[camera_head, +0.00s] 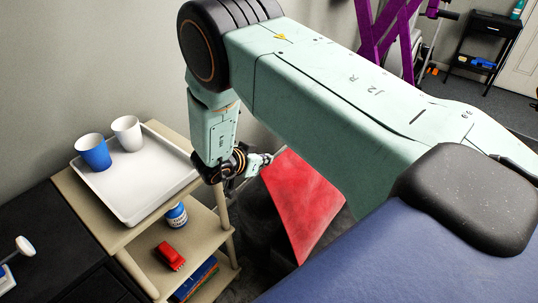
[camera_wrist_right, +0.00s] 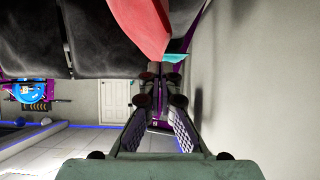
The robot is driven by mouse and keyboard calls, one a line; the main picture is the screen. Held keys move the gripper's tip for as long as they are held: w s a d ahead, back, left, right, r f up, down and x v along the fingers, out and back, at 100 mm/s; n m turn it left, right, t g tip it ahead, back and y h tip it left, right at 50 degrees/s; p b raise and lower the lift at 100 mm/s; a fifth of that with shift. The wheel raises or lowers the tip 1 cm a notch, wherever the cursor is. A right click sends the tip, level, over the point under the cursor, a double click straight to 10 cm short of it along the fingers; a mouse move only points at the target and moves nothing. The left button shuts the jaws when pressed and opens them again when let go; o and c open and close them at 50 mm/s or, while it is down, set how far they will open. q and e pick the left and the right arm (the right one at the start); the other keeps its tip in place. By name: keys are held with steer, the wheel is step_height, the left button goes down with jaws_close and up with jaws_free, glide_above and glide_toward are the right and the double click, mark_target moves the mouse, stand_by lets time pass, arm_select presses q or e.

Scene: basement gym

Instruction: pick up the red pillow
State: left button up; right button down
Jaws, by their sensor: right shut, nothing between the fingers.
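The red pillow (camera_head: 305,205) leans on a dark surface in the middle of the head view, partly hidden by my right arm. It also fills the top middle of the right wrist view (camera_wrist_right: 138,22). My right gripper (camera_head: 270,157) is beside the pillow's upper left corner in the head view. In the right wrist view my right gripper (camera_wrist_right: 160,75) is shut and empty, with its tips just under the pillow's edge. I cannot tell whether they touch it. My left gripper is not in view.
A wooden shelf cart stands left of the gripper. Its white tray (camera_head: 137,202) holds a blue cup (camera_head: 93,153) and a white cup (camera_head: 127,134). A red toy car (camera_head: 170,256) and a blue-labelled jar (camera_head: 176,215) sit lower. A blue padded bench (camera_head: 400,255) is at lower right.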

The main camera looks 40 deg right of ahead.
steer(key=s+a, duration=0.2)
steer(key=a, duration=0.7)
steer(key=shift+s+a, duration=0.15)
steer(key=shift+s, duration=0.25)
